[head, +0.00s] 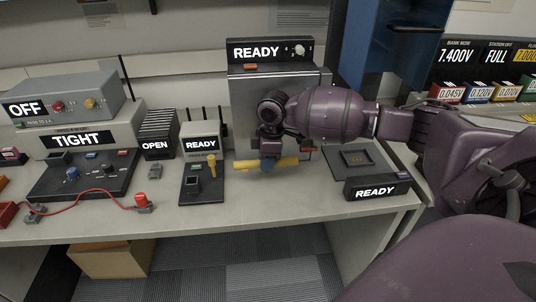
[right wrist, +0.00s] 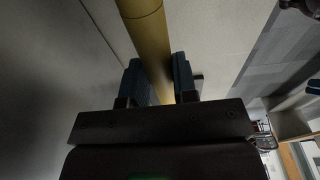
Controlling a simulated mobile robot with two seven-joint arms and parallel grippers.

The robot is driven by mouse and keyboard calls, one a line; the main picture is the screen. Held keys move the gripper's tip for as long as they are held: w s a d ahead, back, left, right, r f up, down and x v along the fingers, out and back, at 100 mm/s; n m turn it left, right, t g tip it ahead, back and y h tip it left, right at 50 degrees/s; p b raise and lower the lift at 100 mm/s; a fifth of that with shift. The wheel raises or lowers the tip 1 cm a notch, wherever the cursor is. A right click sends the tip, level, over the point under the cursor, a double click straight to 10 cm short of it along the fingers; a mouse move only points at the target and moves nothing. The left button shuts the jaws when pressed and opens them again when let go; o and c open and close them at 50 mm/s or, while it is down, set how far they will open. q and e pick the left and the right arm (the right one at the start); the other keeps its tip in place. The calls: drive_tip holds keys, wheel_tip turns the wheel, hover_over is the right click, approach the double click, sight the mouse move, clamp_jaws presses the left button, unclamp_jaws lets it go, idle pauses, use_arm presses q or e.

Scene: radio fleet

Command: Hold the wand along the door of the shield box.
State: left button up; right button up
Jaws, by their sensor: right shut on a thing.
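The shield box is the tall grey metal box (head: 240,112) at the back of the bench, with a READY display (head: 257,53) on top. The wand is a yellow rod (head: 286,161), held roughly level low in front of the box door. In the right wrist view the wand (right wrist: 148,35) runs between my two dark fingers (right wrist: 158,70). Whether the wand touches the door cannot be told. My arm hides part of the door. My left gripper is not in view.
A black unit with a yellow upright piece (head: 212,165) stands left of the wand. A black READY unit (head: 377,188) and a dark flat tray (head: 340,160) are at right. TIGHT (head: 82,170) and OFF units stand at left.

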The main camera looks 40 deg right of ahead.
drive_tip(key=shift+s+a+r+p, duration=0.55)
drive_tip(key=shift+s+a+p, duration=0.05)
drive_tip(key=shift+s+p, duration=0.25)
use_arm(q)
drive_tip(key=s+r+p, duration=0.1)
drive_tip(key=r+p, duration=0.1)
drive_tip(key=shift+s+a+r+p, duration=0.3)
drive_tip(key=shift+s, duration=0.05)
use_arm(e)
drive_tip(key=s+a, duration=0.1)
drive_tip(key=s, duration=0.2)
drive_tip(key=shift+a, duration=0.35)
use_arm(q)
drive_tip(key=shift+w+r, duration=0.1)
use_arm(e)
drive_tip(key=shift+r, duration=0.1)
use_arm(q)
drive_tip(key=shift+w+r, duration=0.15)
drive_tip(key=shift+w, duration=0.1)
